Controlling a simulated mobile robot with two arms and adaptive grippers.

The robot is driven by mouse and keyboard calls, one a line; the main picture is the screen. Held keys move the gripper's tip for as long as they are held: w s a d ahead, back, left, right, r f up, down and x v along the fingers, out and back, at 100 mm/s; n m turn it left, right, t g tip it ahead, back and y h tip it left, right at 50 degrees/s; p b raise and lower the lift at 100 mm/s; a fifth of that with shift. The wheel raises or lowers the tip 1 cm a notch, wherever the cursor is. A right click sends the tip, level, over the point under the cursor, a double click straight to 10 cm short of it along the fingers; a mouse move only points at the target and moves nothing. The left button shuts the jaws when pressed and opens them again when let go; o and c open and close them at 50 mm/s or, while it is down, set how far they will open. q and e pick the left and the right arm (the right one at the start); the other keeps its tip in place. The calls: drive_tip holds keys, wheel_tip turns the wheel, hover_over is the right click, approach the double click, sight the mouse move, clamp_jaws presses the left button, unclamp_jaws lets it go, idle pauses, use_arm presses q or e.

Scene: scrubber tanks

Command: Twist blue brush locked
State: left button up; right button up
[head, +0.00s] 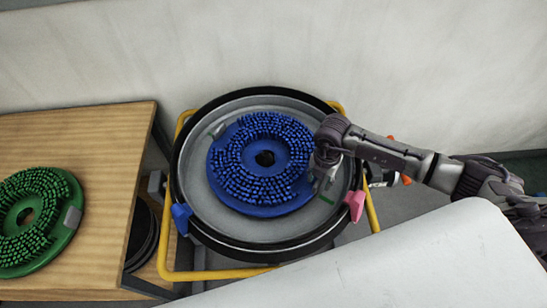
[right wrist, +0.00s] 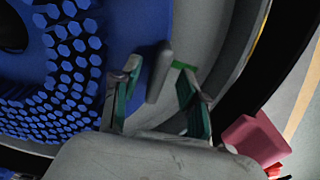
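The blue brush (head: 232,185) is a round disc with blue bristles and a centre hole, lying bristles up in the round grey tank (head: 255,225). It also fills the left of the right wrist view (right wrist: 60,85). My right gripper (head: 324,184) is over the brush's right edge. In the right wrist view its green-padded fingers (right wrist: 157,72) are spread apart, with a grey tab (right wrist: 158,75) at the brush's rim between them. Gaps show on both sides of the tab. My left gripper is not in view.
A green brush (head: 38,220) lies on a wooden table (head: 95,140) at left. The tank has a black rim, a yellow frame (head: 215,274), a blue clamp (head: 181,217) and a pink clamp (head: 355,205). A pale surface (head: 400,260) fills the lower right.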

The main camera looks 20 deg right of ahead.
drive_tip(key=shift+s+d+f, duration=0.1)
drive_tip(key=shift+s+f, duration=0.05)
drive_tip(key=shift+s, duration=0.05)
wheel_tip(320, 180, up, 12)
drive_tip(key=shift+w+r, duration=0.2)
idle(0.7)
